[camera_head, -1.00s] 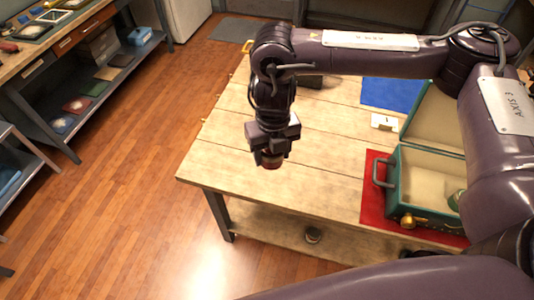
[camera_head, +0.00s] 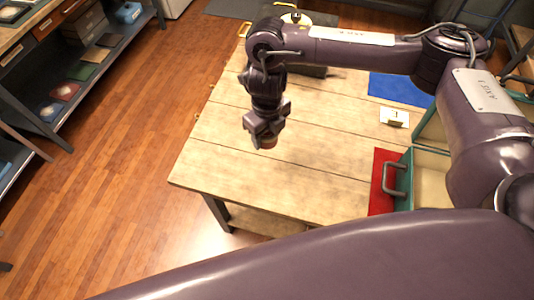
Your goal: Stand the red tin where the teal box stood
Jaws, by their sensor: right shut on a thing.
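My right gripper (camera_head: 264,132) hangs over the left part of the wooden table (camera_head: 220,165), fingers pointing down. It is shut on a small, mostly hidden thing, the red tin (camera_head: 265,145); only a little of it shows below the fingers. I cannot tell whether it touches the tabletop. An open teal case (camera_head: 406,185) with a grey handle is on a red mat (camera_head: 381,187) at the right, partly hidden by my arm. No separate teal box shows. My left gripper is not in view.
A blue mat (camera_head: 400,89) and a small white card (camera_head: 394,117) lie at the table's far right. A dark object with a round top (camera_head: 297,18) is at the far end. The tabletop around the gripper is clear.

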